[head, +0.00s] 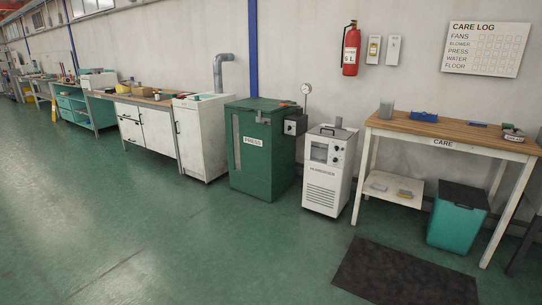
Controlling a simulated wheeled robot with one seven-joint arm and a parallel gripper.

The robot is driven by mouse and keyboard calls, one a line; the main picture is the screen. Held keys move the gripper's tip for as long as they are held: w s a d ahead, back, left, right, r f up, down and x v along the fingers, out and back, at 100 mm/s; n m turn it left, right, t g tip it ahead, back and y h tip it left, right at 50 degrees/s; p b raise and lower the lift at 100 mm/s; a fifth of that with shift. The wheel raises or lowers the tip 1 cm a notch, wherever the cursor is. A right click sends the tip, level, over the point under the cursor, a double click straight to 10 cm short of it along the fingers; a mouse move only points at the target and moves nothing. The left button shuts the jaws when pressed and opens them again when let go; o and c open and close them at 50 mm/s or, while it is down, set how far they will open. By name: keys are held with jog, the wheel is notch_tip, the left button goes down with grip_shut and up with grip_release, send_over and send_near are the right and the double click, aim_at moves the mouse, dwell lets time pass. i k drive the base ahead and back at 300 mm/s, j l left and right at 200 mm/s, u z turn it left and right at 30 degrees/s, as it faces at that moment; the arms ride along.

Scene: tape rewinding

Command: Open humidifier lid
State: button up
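The humidifier (325,190) is a white upright cabinet on the floor, with a vented, lettered front and a dark control panel. Its lid (331,132) is on top and looks closed, with a small dark upright piece on it that may be a handle. The humidifier stands between the green press cabinet and the wooden care table. My gripper is not in view.
The green press cabinet (262,170) with a gauge stands close left. The care table (450,129) stands right, with a teal bin (456,222) below. A dark mat (405,275) lies in front. The green floor (200,250) ahead is clear.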

aim_at(343, 134)
jog(key=i, duration=2.4)
jog(key=i+z, duration=0.15)
jog(key=i, duration=0.35)
jog(key=i+j+z, duration=0.15)
jog(key=i, duration=0.4)
jog(key=i+j+z, duration=0.15)
jog(key=i, duration=0.35)
jog(key=i+j+z, duration=0.15)
jog(key=i+j, duration=0.15)
jog(key=i, duration=0.15)
